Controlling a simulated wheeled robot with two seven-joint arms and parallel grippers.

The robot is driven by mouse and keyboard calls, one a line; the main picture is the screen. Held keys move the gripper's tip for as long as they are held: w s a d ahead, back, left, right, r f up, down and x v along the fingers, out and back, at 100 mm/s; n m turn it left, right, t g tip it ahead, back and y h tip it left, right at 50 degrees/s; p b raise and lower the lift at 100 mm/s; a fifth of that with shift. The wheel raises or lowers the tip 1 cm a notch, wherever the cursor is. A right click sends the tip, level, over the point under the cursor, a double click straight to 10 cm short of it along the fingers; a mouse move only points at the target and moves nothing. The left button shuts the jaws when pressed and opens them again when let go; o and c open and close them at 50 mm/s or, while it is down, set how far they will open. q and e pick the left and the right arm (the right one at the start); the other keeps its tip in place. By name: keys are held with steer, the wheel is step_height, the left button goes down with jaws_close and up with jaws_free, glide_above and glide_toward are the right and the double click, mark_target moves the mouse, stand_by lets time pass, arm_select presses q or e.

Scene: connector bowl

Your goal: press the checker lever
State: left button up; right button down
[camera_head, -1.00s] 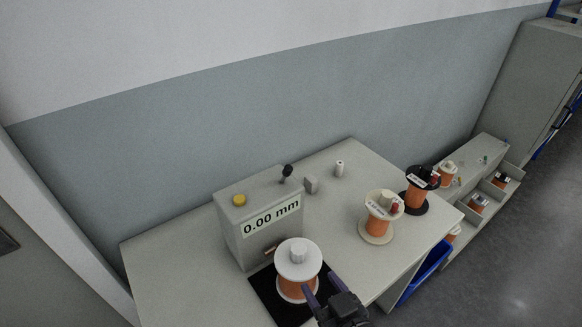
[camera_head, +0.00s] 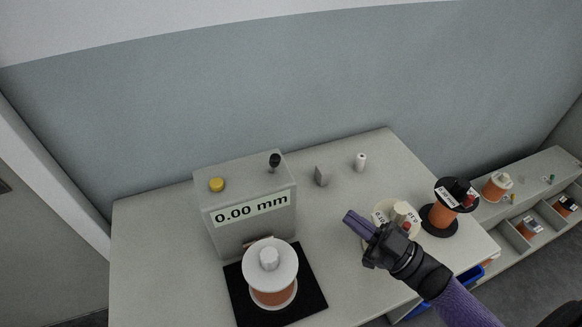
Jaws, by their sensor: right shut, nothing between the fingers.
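The checker (camera_head: 248,230) is a grey box on the table with a display reading "0.00 mm". Its lever (camera_head: 274,161), a short stem with a black knob, stands upright on top at the right. A yellow button (camera_head: 217,184) is on top at the left. A white-flanged spool with orange wire (camera_head: 271,272) stands on a black mat (camera_head: 313,274) in front of the checker. My right gripper (camera_head: 352,222) is shut and empty, right of the checker and over a cream spool, apart from the lever. My left gripper is not in view.
The cream spool (camera_head: 384,213) is partly hidden behind my right gripper. A black-flanged spool (camera_head: 447,208) stands at the table's right edge. A small grey block (camera_head: 322,176) and a white cylinder (camera_head: 361,162) stand at the back. A shelf with bins (camera_head: 528,226) lies at right.

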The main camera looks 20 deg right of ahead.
mark_target(274, 165)
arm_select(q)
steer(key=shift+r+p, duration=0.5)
arm_select(e)
steer(key=x, duration=1.4)
